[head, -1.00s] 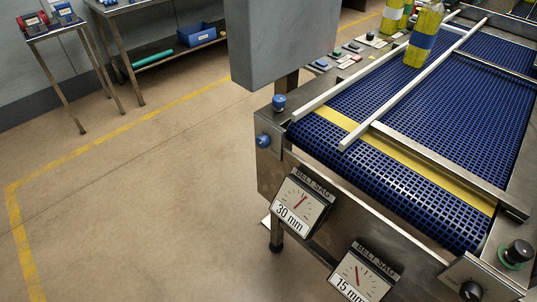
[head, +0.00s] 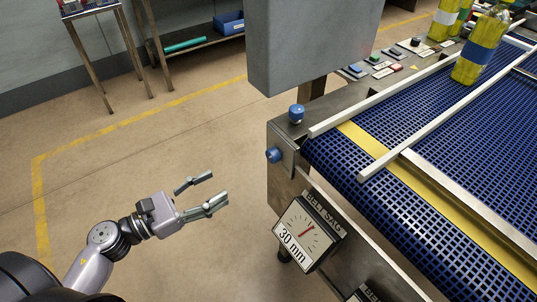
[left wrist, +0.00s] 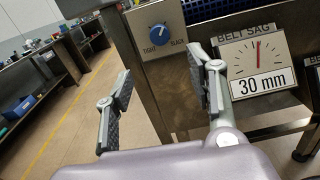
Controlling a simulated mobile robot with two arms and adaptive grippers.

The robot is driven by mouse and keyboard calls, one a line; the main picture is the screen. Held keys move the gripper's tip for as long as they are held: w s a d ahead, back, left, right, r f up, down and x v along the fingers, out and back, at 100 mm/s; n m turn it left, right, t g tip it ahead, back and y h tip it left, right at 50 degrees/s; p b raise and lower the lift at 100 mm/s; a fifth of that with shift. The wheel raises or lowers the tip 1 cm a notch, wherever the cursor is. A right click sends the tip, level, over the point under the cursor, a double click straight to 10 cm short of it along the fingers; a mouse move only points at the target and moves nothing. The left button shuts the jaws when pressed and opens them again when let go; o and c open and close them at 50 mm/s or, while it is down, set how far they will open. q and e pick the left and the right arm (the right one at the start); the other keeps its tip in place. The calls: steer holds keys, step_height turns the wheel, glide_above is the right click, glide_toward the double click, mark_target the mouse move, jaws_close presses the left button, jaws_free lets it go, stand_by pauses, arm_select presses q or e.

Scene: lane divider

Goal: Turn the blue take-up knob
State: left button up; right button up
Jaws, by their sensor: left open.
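The blue take-up knob (head: 273,155) sticks out from the end plate of the conveyor frame. In the left wrist view the knob shows above and between the open fingers (left wrist: 164,76). My right gripper is not in view.
A belt sag gauge (head: 304,233) lettered 30 mm hangs right of the knob. A second blue knob (head: 296,113) stands on the frame top. A grey box (head: 310,45) overhangs behind. Yellow bottles (head: 475,57) stand by white rails on the blue belt (head: 450,120). Floor at left is clear.

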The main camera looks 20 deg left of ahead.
mark_target(269, 158)
arm_select(q)
steer(key=p+x, duration=0.4)
steer(key=x, duration=1.1)
steer(key=shift+w+d+p, duration=0.25)
steer(key=shift+w+p, duration=0.05)
steer(key=c, duration=1.1)
steer(key=shift+c, duration=0.2)
